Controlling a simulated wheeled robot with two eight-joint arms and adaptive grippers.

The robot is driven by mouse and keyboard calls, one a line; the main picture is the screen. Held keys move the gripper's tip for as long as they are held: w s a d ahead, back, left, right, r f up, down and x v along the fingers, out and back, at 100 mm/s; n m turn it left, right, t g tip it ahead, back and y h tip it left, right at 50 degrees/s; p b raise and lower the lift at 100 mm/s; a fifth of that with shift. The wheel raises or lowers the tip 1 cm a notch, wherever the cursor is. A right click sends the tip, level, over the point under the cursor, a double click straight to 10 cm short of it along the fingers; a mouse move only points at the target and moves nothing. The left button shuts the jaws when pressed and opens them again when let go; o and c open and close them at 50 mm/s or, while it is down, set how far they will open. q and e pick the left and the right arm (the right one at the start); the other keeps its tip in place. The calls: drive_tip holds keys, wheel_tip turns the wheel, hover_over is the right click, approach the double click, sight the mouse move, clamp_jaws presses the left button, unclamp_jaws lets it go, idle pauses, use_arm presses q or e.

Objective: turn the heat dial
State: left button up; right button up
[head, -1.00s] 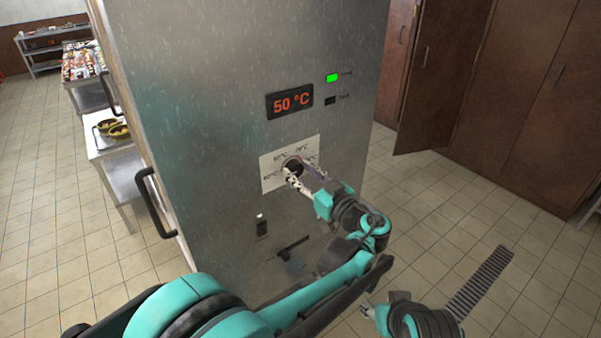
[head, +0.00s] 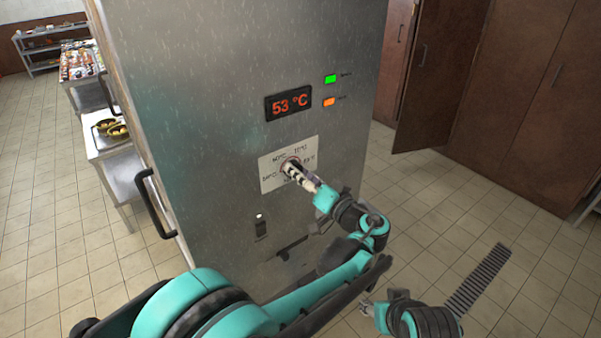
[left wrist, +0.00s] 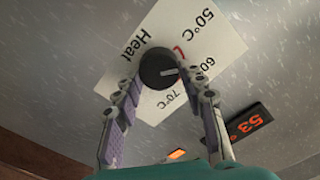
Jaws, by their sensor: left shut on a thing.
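The black round heat dial (left wrist: 158,68) sits on a white label plate (left wrist: 215,45) marked Heat, 50, 60 and 70°C in the left wrist view. Its white mark points to the right in that view, toward the 60–70 side. My left gripper (left wrist: 164,76) is shut on the dial, with one finger at each side. In the head view, my left gripper (head: 290,170) covers most of the dial on the steel front. The red display (head: 288,103) reads 53 °C. My right gripper (head: 368,308) is low at the right, away from the panel; its finger state is unclear.
A green lamp (head: 330,79) and an orange lamp (head: 329,101) are lit beside the display. A small switch (head: 261,226) and a dark slot (head: 292,247) lie below the plate. A black handle (head: 155,203) sticks out at the left edge.

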sight(290, 136)
use_arm(q)
drive_tip(key=m, duration=2.8)
drive_tip(key=shift+a+f+m+p, duration=0.2)
drive_tip(key=shift+f+m+p, duration=0.15)
drive_tip(key=shift+m+p, duration=0.05)
drive_tip(key=o, duration=1.1)
drive_tip(key=shift+o, duration=0.2)
drive_tip(key=shift+f, duration=0.1)
wheel_tip(290, 136, up, 10)
drive_tip(key=shift+r, duration=0.1)
